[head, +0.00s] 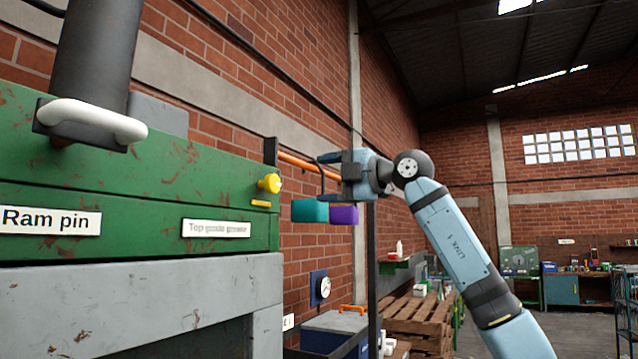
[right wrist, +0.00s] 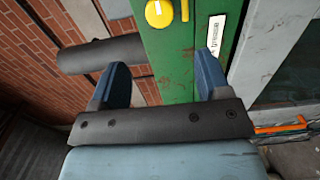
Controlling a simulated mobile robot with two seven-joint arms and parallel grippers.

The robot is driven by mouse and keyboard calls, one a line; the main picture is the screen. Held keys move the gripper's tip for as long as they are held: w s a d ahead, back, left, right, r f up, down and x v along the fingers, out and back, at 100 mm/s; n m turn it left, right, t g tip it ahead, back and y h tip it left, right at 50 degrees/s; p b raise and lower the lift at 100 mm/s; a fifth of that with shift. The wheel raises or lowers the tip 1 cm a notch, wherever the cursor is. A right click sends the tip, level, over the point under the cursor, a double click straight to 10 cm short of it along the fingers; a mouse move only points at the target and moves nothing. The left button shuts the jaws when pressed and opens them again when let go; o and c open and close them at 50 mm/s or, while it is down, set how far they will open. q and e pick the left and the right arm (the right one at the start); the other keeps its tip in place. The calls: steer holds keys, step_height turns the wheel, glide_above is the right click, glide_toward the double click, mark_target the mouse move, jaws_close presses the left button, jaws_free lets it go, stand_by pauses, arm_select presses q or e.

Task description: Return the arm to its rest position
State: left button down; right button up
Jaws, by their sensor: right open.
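My right arm comes in from the lower right of the head view and reaches up and left. Its right gripper (head: 326,172) points left, beside the right end of the green machine (head: 150,180). In the right wrist view the two blue fingers of the right gripper (right wrist: 161,65) stand wide apart with nothing held between them. The machine's green edge (right wrist: 163,60) and yellow knob (right wrist: 160,12) lie beyond the fingers. The same knob (head: 270,183) is left of the gripper in the head view. My left gripper is not in view.
A teal block (head: 310,211) and a purple block (head: 343,214) show just below the gripper; their support is unclear. An orange bar (head: 300,162) runs behind the gripper. A dark post (head: 373,270) stands below it. Wooden pallets (head: 420,318) lie further back. Open floor shows at right.

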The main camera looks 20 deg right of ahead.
stand_by(0.4)
